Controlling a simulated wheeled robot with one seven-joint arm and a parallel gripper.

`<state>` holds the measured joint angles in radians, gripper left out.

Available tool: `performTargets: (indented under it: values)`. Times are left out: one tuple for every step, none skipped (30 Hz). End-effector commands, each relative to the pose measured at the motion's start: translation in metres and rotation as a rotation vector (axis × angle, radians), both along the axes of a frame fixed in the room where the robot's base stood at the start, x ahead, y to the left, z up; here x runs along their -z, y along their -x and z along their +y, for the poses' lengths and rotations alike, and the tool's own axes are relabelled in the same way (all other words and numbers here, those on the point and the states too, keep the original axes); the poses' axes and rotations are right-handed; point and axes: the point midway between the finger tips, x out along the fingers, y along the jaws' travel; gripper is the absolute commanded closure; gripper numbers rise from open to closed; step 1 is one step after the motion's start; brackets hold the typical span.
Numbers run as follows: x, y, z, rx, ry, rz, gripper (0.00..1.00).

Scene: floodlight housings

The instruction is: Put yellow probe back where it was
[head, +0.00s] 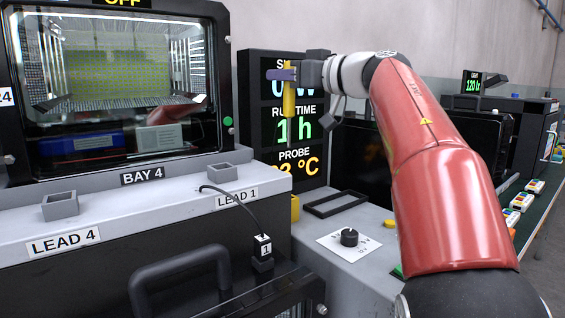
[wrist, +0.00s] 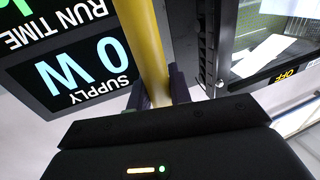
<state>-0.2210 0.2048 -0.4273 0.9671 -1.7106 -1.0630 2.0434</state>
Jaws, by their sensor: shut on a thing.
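The yellow probe (head: 289,104) hangs upright in front of the dark display panel, with a thin grey tip pointing down. It also shows in the wrist view (wrist: 145,42) as a yellow rod running up from between the jaws. My gripper (head: 283,75) is shut on the probe's upper part. The probe is in the air, above a small yellow block (head: 295,208) at the panel's foot. Whether that block is a holder for the probe is not clear. The gripper's fingers are partly visible in the wrist view (wrist: 158,88).
The display panel (head: 257,112) stands close behind the probe. The glass-fronted chamber (head: 229,90) is at left. Two grey sockets, left (head: 60,206) and right (head: 222,173), sit on its ledge. A black frame (head: 335,203) and a knob (head: 349,237) are on the grey bench.

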Motion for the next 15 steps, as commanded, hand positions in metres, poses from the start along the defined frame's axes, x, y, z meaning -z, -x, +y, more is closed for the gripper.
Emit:
performTargets:
  values:
    - [0.01, 0.001, 0.0, -0.001, -0.005, 0.005, 1.0]
    - [0.017, 0.001, 0.001, -0.002, -0.002, 0.006, 1.0]
    - [0.025, 0.002, 0.001, -0.002, -0.002, 0.006, 1.0]
    - [0.032, 0.0, 0.001, -0.001, -0.002, 0.006, 1.0]
    - [0.039, 0.001, 0.001, -0.001, -0.003, 0.005, 1.0]
    - [0.049, 0.001, 0.001, -0.002, -0.002, 0.006, 1.0]
    - [0.056, 0.001, 0.001, -0.002, -0.002, 0.006, 1.0]
    - [0.065, 0.0, 0.001, -0.002, -0.003, 0.007, 1.0]
    - [0.075, 0.001, 0.001, -0.001, -0.002, 0.006, 1.0]
    - [0.082, 0.001, 0.001, -0.001, -0.002, 0.006, 1.0]
    - [0.09, 0.0, 0.001, -0.001, -0.001, 0.006, 1.0]
    - [0.098, 0.0, 0.001, -0.001, -0.002, 0.005, 1.0]
    - [0.104, 0.0, 0.001, -0.001, -0.001, 0.004, 1.0]
    - [0.109, 0.001, 0.001, 0.0, -0.002, 0.005, 1.0]
    - [0.115, 0.0, 0.0, 0.0, -0.001, 0.003, 1.0]
